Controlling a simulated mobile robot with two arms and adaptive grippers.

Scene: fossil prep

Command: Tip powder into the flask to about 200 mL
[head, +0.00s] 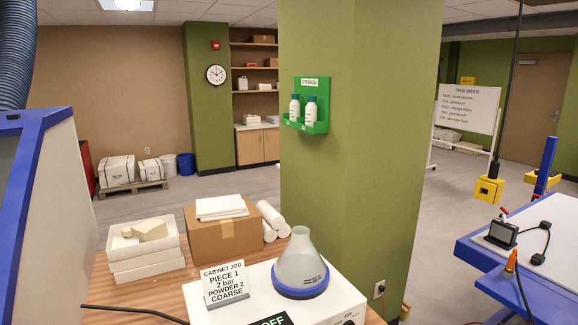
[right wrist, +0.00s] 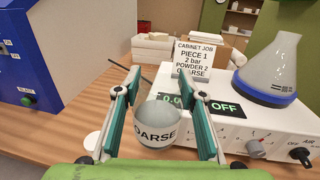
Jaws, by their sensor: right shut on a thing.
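The flask (head: 300,263) is a translucent grey cone with a dark blue band at its base. It stands upright on a white control unit (head: 335,303). In the right wrist view the flask (right wrist: 270,68) is at the upper right; I cannot read a powder level in it. My right gripper (right wrist: 160,88) is shut on a pale rounded cup (right wrist: 158,138) whose label shows "OARSE". The cup is in front of the unit, left of the flask and apart from it. Its contents are not clear. My left gripper is not in view.
A sign (head: 224,285) reading "Cabinet job, piece 1, 2 bar, powder 2, coarse" stands left of the flask. The unit's display (right wrist: 222,106) reads "OFF". A cardboard box (head: 222,238) and white trays (head: 145,268) sit behind. A blue cabinet (right wrist: 50,50) is at left.

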